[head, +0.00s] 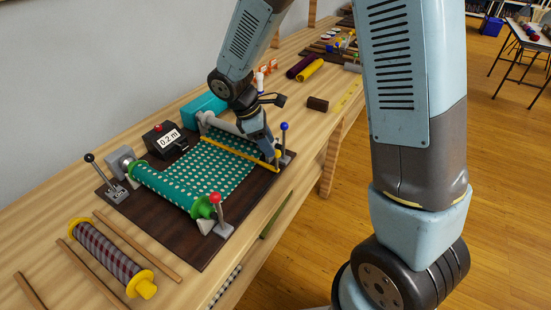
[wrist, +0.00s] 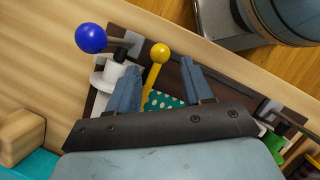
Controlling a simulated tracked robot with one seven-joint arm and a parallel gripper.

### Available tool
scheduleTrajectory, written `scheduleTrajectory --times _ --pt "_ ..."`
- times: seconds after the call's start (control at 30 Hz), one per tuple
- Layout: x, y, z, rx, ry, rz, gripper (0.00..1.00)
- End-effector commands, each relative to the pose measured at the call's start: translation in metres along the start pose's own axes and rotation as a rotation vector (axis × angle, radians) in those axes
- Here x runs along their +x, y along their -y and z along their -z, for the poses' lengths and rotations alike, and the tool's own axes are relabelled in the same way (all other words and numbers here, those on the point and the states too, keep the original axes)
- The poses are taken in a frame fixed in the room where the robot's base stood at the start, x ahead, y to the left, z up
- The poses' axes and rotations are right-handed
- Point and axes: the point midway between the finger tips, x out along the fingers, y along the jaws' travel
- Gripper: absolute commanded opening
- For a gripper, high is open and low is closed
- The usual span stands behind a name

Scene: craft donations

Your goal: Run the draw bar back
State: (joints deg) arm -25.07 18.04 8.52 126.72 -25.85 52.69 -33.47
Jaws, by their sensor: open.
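The yellow draw bar (head: 238,153) lies across the teal dotted fabric (head: 195,172) on the dark machine board (head: 118,203), near the far roller. My gripper (head: 270,157) is over the bar's right end. In the wrist view, the bar's yellow ball-topped handle (wrist: 159,52) stands between the two spread fingers of my gripper (wrist: 160,75), closer to the left finger. The fingers look apart from the handle. The fabric runs from the near green-ended roll toward the bar, and my arm hides part of the far roller.
A blue-knobbed lever (head: 284,128) stands just right of my gripper, and a red-knobbed lever (head: 215,198) at the near roll. A counter reading 0.2 m (head: 168,138) sits behind the fabric. A plaid roll (head: 105,252) and wooden strips lie at the near left.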

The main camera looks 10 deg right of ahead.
Motion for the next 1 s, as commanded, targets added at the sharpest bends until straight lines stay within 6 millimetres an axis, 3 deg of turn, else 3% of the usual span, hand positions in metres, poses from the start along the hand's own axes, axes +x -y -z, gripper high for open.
scheduleTrajectory --times 0.2,0.4,0.83,1.0 --pt "0.038 0.001 0.000 0.000 0.001 0.003 0.50" --pt "0.061 0.000 0.000 0.001 0.000 0.001 0.50" --pt "0.070 0.000 -0.001 0.001 0.000 0.001 0.50" --pt "0.070 0.000 -0.001 0.002 0.000 0.001 0.36"
